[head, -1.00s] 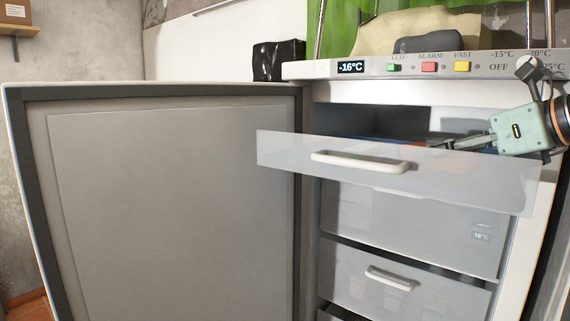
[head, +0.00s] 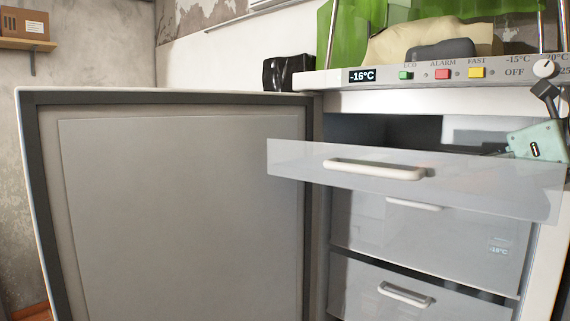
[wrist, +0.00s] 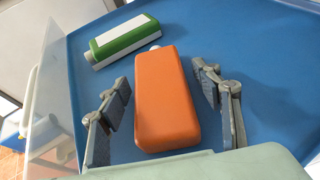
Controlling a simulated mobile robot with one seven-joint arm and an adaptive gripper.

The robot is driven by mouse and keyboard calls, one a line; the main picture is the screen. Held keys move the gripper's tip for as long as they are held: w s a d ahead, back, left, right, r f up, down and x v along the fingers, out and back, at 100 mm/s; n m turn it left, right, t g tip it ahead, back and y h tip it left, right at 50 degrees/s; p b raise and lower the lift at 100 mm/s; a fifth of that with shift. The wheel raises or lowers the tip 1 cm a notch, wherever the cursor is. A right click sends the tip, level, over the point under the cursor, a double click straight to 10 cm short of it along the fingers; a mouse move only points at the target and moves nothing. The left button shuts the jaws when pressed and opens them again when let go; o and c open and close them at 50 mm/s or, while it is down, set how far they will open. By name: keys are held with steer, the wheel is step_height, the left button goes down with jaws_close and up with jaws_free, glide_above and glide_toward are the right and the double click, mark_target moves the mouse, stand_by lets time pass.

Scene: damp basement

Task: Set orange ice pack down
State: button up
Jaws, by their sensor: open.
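The orange ice pack (wrist: 166,100) lies on the blue drawer floor (wrist: 240,60) in the wrist view. My gripper (wrist: 164,88) is open, with one finger on each side of the pack and a gap showing on both sides. In the head view my gripper (head: 490,150) reaches into the pulled-out top drawer (head: 300,163) from the right. There its fingers and the pack are mostly hidden behind the translucent drawer front.
A green and white pack (wrist: 122,42) lies beside the orange one at upper left. The freezer door (head: 180,200) stands open at left. The control panel (head: 440,75) overhangs the drawer. Blue floor right of the pack is clear.

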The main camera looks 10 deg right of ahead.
steer(key=shift+r, duration=0.2)
steer(key=p+v, duration=0.1)
steer(key=v, duration=1.1)
steer(key=shift+p, duration=0.3)
